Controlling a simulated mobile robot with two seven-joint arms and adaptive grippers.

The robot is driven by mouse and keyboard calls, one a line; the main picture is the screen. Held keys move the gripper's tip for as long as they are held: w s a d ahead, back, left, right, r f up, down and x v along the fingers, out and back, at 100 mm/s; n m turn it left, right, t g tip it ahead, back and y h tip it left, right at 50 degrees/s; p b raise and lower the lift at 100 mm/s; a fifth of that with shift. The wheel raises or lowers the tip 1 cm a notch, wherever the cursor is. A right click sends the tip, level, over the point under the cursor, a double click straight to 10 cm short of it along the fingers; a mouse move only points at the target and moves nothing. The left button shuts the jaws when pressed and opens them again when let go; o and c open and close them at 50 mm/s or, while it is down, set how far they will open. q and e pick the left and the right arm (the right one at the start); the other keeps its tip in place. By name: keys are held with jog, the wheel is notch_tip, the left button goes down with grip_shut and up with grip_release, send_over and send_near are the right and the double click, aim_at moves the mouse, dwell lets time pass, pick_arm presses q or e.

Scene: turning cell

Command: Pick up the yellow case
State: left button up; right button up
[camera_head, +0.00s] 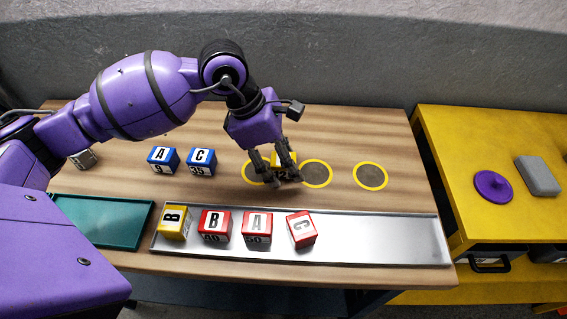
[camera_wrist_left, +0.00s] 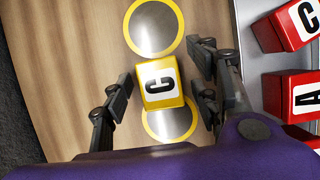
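A yellow case (camera_head: 286,158) marked C stands on the wooden table, largely hidden by my left gripper (camera_head: 275,174) in the head view. In the left wrist view the yellow case (camera_wrist_left: 159,84) shows clearly between the two fingers of my left gripper (camera_wrist_left: 160,102). The fingers are spread, with a gap on each side of it. It stands between two yellow-ringed grey discs and overlaps the edge of one. A second yellow case (camera_head: 174,224), marked B, stands at the left end of a metal tray (camera_head: 370,238). My right gripper is not in view.
Red cases (camera_head: 214,226) stand in the metal tray near the front edge. Two blue cases (camera_head: 163,160) stand left of the gripper. A green tray (camera_head: 105,222) lies front left. A ringed disc (camera_head: 370,176) on the right is empty. A yellow cabinet (camera_head: 465,150) adjoins at right.

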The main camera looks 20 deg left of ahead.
pick_arm(q)
jog(key=c, duration=1.2)
jog(key=shift+r, duration=0.15)
